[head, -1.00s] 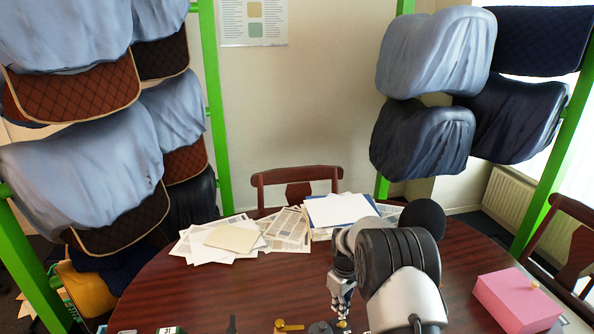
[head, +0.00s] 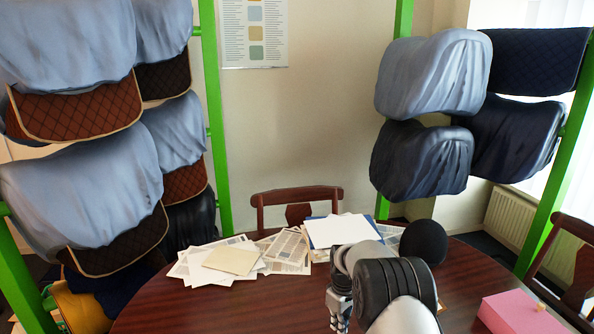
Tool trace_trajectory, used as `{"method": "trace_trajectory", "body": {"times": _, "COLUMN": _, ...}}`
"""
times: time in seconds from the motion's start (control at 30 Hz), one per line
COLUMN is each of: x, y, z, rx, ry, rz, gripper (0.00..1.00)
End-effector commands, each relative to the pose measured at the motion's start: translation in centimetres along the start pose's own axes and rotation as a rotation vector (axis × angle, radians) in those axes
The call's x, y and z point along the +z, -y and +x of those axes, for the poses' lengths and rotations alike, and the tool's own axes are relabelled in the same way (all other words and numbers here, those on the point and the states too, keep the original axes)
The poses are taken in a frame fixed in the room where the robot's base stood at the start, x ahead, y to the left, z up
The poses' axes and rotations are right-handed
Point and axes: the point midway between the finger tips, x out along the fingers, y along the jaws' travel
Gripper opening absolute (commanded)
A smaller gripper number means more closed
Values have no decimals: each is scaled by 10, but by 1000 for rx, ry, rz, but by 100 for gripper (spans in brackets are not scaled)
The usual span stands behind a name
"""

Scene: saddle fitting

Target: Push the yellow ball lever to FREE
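The yellow ball lever is not in view now; the bottom edge of the head view cuts off the near part of the table. My gripper (head: 338,318) shows at the lower middle, pointing down over the table. It is small and partly cropped at the bottom, so whether its fingers are open or shut cannot be told. My own arm covers the area to its right.
The dark wooden table (head: 215,305) carries loose papers (head: 232,260), a blue folder with white sheets (head: 340,230) and a pink block (head: 515,312) at right. Saddles hang on green racks on both sides. A chair (head: 297,200) stands behind. The table's left part is clear.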

Motion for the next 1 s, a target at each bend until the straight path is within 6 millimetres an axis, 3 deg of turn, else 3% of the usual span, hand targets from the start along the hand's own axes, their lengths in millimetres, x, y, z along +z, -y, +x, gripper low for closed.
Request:
{"method": "trace_trajectory", "body": {"times": 0.57, "x": 11, "y": 6, "z": -1, "rx": 0, "ry": 0, "rz": 0, "gripper": 0}}
{"method": "trace_trajectory", "body": {"times": 1.0, "x": 10, "y": 6, "z": -33, "rx": 0, "ry": 0, "rz": 0, "gripper": 0}}
